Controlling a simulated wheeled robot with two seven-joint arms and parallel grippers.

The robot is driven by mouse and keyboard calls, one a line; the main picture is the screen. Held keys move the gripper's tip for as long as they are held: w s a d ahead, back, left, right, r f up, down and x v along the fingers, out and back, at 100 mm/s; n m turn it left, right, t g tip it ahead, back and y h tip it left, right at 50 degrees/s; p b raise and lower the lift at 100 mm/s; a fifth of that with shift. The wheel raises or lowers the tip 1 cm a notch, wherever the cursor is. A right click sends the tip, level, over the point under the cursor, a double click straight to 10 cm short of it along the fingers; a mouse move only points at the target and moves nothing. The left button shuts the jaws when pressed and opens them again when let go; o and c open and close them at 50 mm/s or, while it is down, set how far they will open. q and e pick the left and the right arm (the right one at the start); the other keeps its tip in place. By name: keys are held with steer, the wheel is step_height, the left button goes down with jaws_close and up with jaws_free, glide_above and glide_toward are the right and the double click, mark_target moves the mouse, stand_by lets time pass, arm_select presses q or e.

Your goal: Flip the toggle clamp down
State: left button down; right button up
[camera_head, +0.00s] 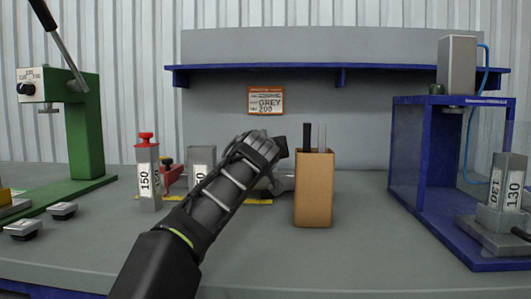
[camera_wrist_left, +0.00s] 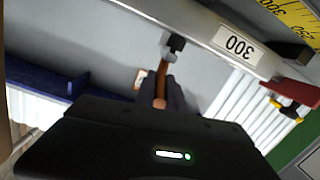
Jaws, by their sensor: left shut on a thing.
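In the head view my left arm reaches in from the bottom left, and its gripper (camera_head: 270,148) is over the middle of the table, in front of the clamp area. In the left wrist view the dark fingers (camera_wrist_left: 168,93) are shut around an orange-brown handle (camera_wrist_left: 162,74). A black-tipped metal fitting (camera_wrist_left: 174,44) shows just beyond the handle, beside a grey metal bar labelled 300 (camera_wrist_left: 237,42). The handle appears to be the toggle clamp's lever. My arm and gripper hide most of the clamp in the head view, so its full position cannot be told. My right gripper is out of view.
A brown box (camera_head: 314,190) with upright strips stands close right of my gripper. A red-topped block marked 150 (camera_head: 147,175) and a red fixture (camera_head: 172,178) stand left. A green press (camera_head: 85,130) is far left; a blue frame (camera_head: 408,150) is right.

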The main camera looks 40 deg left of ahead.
arm_select(q)
steer(key=c, duration=1.4)
jaws_free()
steer(key=f+v, duration=0.1)
steer(key=v, duration=0.6)
steer(key=shift+s+d+r+b, duration=0.25)
steer(key=shift+s+r+b, duration=0.05)
steer(key=shift+r+b, duration=0.2)
